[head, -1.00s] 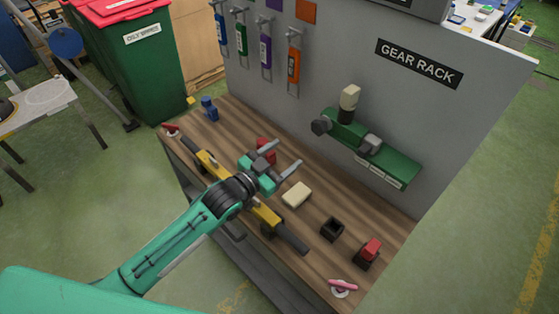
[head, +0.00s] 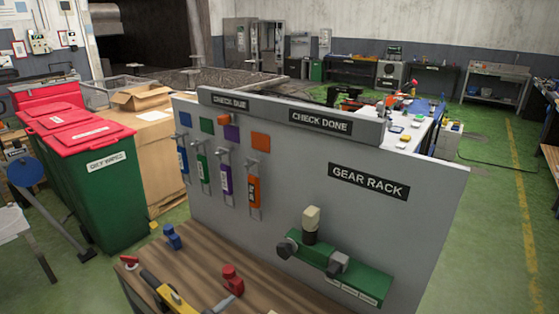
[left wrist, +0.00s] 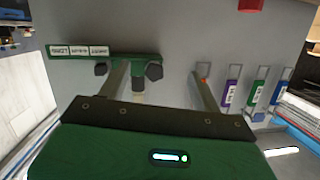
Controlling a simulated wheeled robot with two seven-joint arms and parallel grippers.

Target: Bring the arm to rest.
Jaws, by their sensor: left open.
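My left gripper (left wrist: 160,74) shows only in the left wrist view. Its two fingers are spread wide, with the grey panel (left wrist: 178,45) beyond them and nothing held. The green gear rack (left wrist: 90,54) with its dark knobs appears behind the left-hand finger, its labels upside down. The rack also shows in the head view (head: 350,277), fixed to the grey panel below the GEAR RACK sign (head: 368,181). My left arm is out of the head view. My right gripper is in neither view.
The wooden bench top (head: 205,262) carries a blue piece (head: 172,237), a red piece (head: 232,280) and a yellow tool (head: 177,300). Coloured tags (head: 225,178) hang on the panel. Green bins with red lids (head: 100,185) stand at left. Green floor is open at right.

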